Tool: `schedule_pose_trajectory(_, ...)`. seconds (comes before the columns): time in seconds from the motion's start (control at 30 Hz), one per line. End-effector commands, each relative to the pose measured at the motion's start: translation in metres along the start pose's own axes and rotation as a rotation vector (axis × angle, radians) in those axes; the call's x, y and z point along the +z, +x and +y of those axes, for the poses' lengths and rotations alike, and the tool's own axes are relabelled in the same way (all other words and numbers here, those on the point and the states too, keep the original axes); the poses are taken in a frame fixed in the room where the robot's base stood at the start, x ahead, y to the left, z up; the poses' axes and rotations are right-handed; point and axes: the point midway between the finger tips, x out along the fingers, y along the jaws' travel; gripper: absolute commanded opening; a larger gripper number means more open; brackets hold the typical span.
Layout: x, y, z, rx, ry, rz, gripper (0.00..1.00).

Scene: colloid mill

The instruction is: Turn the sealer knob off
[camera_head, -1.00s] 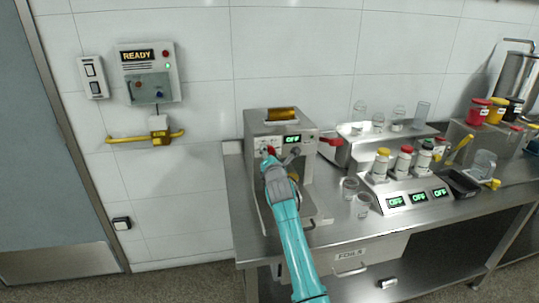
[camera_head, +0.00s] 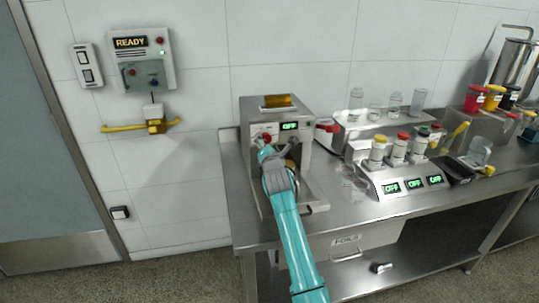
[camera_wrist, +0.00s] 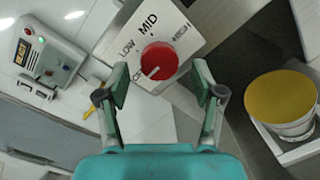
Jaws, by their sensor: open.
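The sealer (camera_head: 275,118) is a grey steel box on the left end of the steel table, with a lit display reading OFF (camera_head: 290,126). Its red knob (camera_wrist: 159,61) sits on a white dial plate marked OFF, LOW, MID and HIGH in the wrist view. The white pointer line on the knob is toward the OFF mark. My gripper (camera_wrist: 160,88) is open, its two fingers to either side of and below the knob, with visible gaps. In the head view the red knob (camera_head: 266,138) shows just above my gripper (camera_head: 269,150), partly hidden by it.
A yellow round lid (camera_wrist: 281,97) is at the right in the wrist view. A rack of bottles (camera_head: 400,178) with several OFF displays stands to the right of the sealer. A control box reading READY (camera_head: 143,60) hangs on the wall at the left.

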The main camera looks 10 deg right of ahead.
Motion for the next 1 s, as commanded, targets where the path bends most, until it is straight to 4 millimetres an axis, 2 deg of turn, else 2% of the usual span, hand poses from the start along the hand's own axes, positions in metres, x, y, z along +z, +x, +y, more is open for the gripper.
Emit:
schedule_pose_trajectory(0.3, -0.002, -0.056, -0.001, 0.0, 0.0, 0.001, 0.67)
schedule_pose_trajectory(0.53, -0.002, -0.09, -0.001, -0.001, -0.001, 0.002, 0.67)
schedule_pose_trajectory(0.7, -0.001, -0.102, -0.001, -0.001, -0.001, 0.002, 0.67)
schedule_pose_trajectory(1.0, -0.001, -0.105, 0.0, -0.001, -0.001, 0.002, 0.67)
